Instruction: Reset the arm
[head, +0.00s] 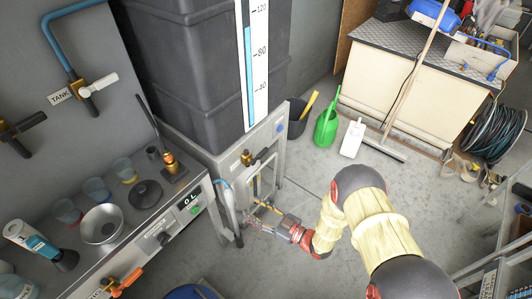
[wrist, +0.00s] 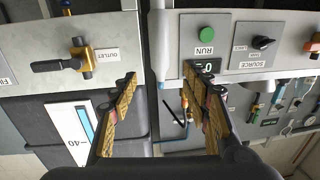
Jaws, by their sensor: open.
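My gripper (head: 258,215) is in front of the metal stand under the dark tank in the head view, low and near the stand's frame. In the wrist view my gripper (wrist: 158,78) has its two yellow-patterned fingers spread apart, with nothing between them. A brass outlet valve with a dark handle (wrist: 76,62) is left of the fingers in the wrist view, apart from them. The green RUN button (wrist: 207,34) and the SOURCE knob (wrist: 262,42) are on the panel at upper right there.
The dark tank (head: 200,70) with a level gauge (head: 254,65) stands behind the gripper. A steel bench (head: 150,225) with cups and a funnel is on the left. A green watering can (head: 326,126), a broom (head: 412,75) and a cabinet (head: 415,85) are at the back. Grey floor is open in the middle.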

